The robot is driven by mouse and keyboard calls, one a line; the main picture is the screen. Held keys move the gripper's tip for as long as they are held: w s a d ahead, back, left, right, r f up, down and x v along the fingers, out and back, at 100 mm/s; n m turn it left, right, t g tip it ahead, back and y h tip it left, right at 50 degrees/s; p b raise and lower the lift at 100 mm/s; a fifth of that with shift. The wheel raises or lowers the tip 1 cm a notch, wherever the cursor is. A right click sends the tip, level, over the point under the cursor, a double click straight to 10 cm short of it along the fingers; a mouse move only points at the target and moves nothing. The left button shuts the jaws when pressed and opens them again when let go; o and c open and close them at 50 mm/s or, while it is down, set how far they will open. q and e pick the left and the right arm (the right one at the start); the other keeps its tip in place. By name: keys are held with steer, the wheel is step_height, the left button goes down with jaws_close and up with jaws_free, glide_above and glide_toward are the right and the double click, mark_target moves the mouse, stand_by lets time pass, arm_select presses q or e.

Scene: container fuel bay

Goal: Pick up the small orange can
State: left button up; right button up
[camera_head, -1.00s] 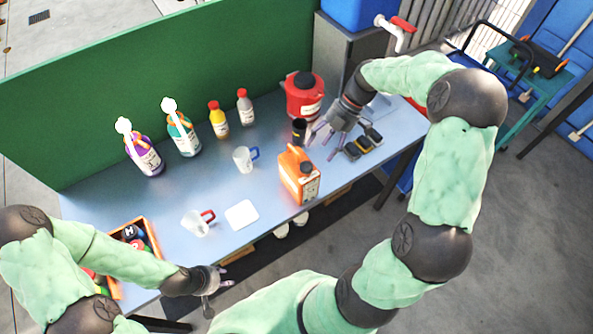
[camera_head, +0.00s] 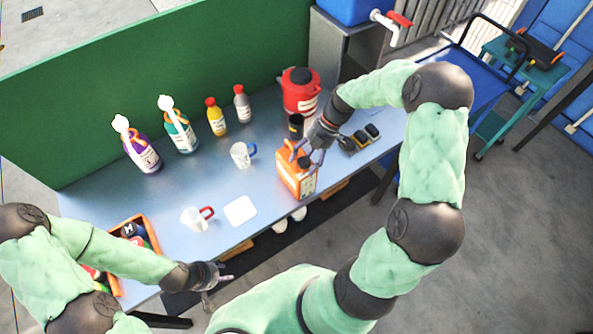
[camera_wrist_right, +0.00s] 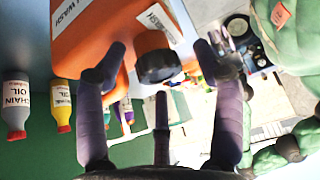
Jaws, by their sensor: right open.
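The small orange can (camera_head: 294,173) stands upright on the bench near its front edge, with a white label and a dark cap. In the right wrist view the can (camera_wrist_right: 88,45) fills the upper left, its black cap (camera_wrist_right: 157,62) facing the fingers. My right gripper (camera_head: 308,150) is open at the top of the can; its fingers (camera_wrist_right: 165,100) show on either side of the cap. I cannot tell whether they touch it. My left gripper (camera_head: 212,284) is at the bench's front edge, away from the can; its finger opening is unclear.
A black cup (camera_head: 296,126) and a red container (camera_head: 300,92) stand behind the can. A dark device (camera_head: 360,138) lies to its right. Two mugs (camera_head: 241,154), a white square (camera_head: 240,211), several bottles (camera_head: 217,119) and a crate (camera_head: 150,232) share the bench (camera_head: 190,180).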

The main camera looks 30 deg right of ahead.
jaws_close()
steer(key=shift+w+r, duration=0.1)
